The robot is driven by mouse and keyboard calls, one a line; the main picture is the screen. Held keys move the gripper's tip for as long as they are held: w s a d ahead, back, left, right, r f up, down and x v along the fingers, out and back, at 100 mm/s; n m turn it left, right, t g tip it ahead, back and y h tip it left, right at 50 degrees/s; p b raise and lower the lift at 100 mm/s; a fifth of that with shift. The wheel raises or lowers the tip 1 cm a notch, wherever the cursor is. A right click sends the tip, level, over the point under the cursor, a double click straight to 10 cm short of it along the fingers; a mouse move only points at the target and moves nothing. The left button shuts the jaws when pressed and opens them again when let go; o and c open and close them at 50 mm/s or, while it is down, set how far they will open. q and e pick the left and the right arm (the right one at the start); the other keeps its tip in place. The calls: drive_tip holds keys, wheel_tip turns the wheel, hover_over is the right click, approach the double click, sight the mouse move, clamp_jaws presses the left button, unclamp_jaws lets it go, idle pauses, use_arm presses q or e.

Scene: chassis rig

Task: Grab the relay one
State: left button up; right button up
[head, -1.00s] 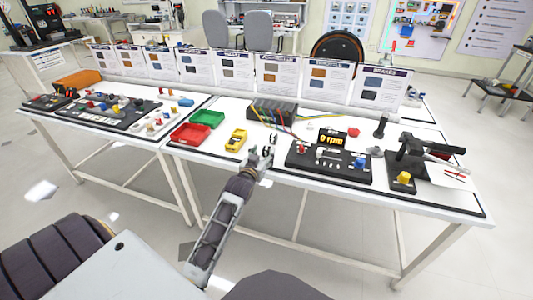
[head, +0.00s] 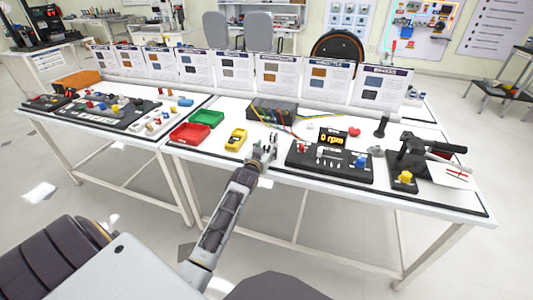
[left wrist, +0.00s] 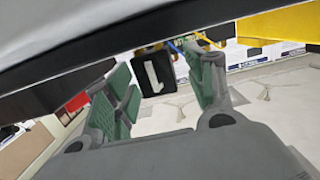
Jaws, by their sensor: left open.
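A small black block with a white "1" on it, which looks like relay one (left wrist: 153,73), shows in the left wrist view between the two green-padded fingers of my left gripper (left wrist: 163,82). The fingers are open, with a gap between the block and the right finger; I cannot tell whether the left finger touches it. In the head view my left gripper (head: 266,146) is low over the white table, between the yellow meter and the black rpm panel. The relay is hard to make out there, behind the gripper. My right gripper is not in view.
The yellow meter (head: 236,139) lies left of the gripper, with the red bin (head: 190,134) and green bin (head: 207,118) beyond. The black rpm panel (head: 330,160) is close on the right. A grey block with coloured wires (head: 272,110) stands behind.

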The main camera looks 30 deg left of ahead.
sight(266, 147)
use_arm(q)
drive_tip(key=shift+w, duration=0.1)
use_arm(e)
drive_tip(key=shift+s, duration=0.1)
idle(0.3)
use_arm(q)
drive_tip(key=c, duration=1.2)
drive_tip(key=shift+o, duration=0.2)
drive_tip(key=shift+r, duration=0.1)
drive_tip(key=shift+r, duration=0.8)
drive_tip(key=shift+r+p, duration=1.2)
drive_tip(key=shift+r, duration=2.95)
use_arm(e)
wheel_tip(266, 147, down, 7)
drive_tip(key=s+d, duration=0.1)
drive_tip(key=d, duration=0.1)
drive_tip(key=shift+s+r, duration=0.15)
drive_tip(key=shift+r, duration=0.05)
